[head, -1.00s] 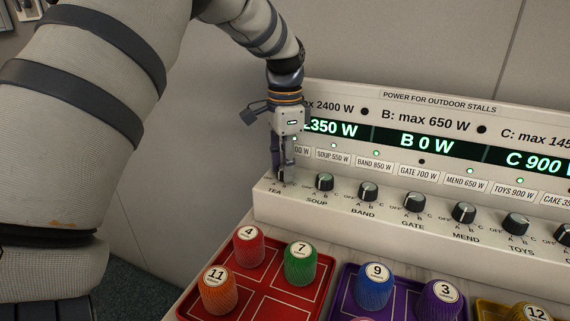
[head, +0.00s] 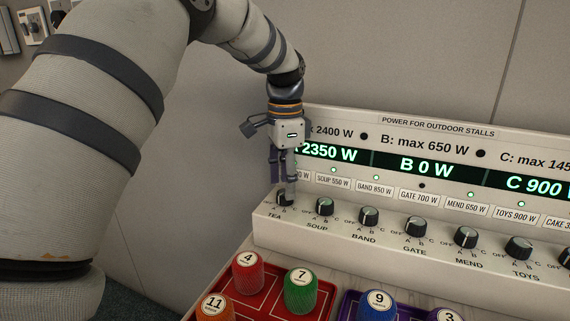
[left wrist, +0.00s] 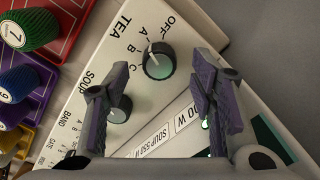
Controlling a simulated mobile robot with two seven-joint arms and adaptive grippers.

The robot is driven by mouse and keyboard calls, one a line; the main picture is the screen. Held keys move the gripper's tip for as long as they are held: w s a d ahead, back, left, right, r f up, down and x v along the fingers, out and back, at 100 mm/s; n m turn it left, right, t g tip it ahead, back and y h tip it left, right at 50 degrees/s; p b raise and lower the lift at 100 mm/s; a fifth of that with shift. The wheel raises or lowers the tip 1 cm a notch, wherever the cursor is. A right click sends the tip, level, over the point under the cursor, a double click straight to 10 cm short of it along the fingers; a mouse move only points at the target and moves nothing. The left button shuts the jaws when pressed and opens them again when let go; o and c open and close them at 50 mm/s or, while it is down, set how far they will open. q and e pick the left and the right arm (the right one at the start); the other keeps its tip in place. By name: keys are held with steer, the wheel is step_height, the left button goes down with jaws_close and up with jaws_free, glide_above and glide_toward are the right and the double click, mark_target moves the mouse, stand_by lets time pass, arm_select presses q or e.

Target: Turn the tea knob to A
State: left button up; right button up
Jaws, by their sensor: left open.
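The tea knob (head: 285,198) is a dark round dial at the left end of the white power panel (head: 350,238). In the left wrist view the tea knob (left wrist: 159,61) shows clear of both fingers, beside the printed marks OFF, A, B and C. Its white pointer line faces the A and B side; I cannot tell exactly which letter. My left gripper (head: 283,182) is just above and behind the knob, open and empty. In the left wrist view its fingers (left wrist: 162,75) stand apart, with the knob ahead of the gap between them. My right gripper is not in view.
The soup knob (head: 324,206) is close beside the tea knob, near one finger in the wrist view. More knobs run right. Displays (head: 428,166) read 2350 W, B 0 W and C 900. A red tray (head: 265,305) with numbered pegs stands in front of the panel.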

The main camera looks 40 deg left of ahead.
arm_select(q)
step_height(320, 180, up, 10)
steer(key=shift+f, duration=0.2)
